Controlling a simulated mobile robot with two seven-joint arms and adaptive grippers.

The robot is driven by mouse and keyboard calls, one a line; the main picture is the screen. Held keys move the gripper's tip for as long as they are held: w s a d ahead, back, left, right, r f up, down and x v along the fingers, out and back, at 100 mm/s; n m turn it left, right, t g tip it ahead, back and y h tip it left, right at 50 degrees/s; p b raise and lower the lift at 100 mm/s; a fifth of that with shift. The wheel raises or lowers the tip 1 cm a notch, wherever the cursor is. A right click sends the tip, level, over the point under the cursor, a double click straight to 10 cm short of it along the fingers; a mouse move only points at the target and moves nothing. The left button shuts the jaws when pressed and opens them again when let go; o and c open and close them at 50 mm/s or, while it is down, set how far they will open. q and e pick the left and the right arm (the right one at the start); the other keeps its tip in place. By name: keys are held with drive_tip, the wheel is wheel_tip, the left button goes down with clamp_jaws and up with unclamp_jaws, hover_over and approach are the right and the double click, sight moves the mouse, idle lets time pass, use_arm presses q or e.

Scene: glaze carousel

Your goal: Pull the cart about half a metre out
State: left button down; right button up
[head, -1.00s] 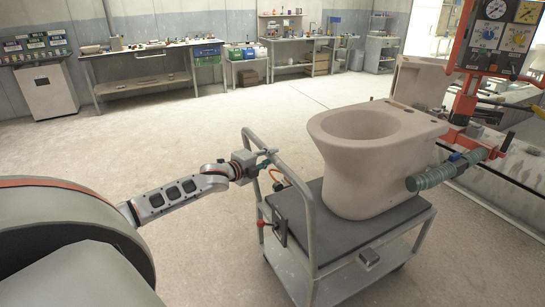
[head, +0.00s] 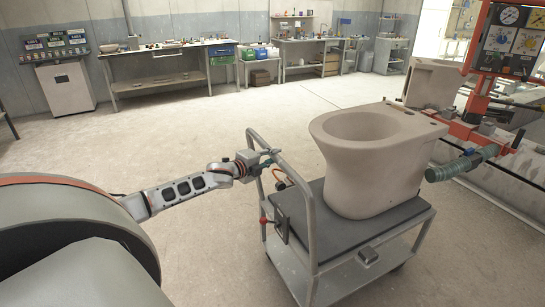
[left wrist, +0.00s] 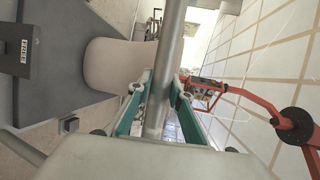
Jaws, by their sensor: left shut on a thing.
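The cart (head: 345,234) is a grey two-deck trolley with a dark mat on its top deck. A beige toilet bowl (head: 366,165) stands upright on it. The cart's tube handle (head: 293,180) rises on its left side. My left gripper (head: 264,161) is at the upper part of the handle. In the left wrist view the handle tube (left wrist: 166,72) runs between the green-sided fingers of my left gripper (left wrist: 157,108), which are shut on it. The toilet bowl (left wrist: 113,65) also shows there. My right gripper is in neither view.
An orange-framed machine (head: 470,95) with a gauge panel (head: 508,38) and a green cylinder (head: 461,163) stands close to the cart's right. Workbenches (head: 172,77) line the back wall. The floor (head: 200,125) left of and behind the cart is clear.

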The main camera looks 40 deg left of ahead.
use_arm(q)
drive_tip(key=shift+s, duration=0.1)
idle(0.4)
drive_tip(key=c, duration=1.8)
unclamp_jaws()
drive_tip(key=shift+s, duration=0.1)
drive_tip(key=shift+s+r, duration=0.35)
drive_tip(key=shift+s, duration=1.6)
drive_tip(key=shift+s+r, duration=0.4)
drive_tip(key=shift+s, duration=1.5)
drive_tip(key=shift+s+r, duration=0.35)
drive_tip(key=shift+s, duration=1.6)
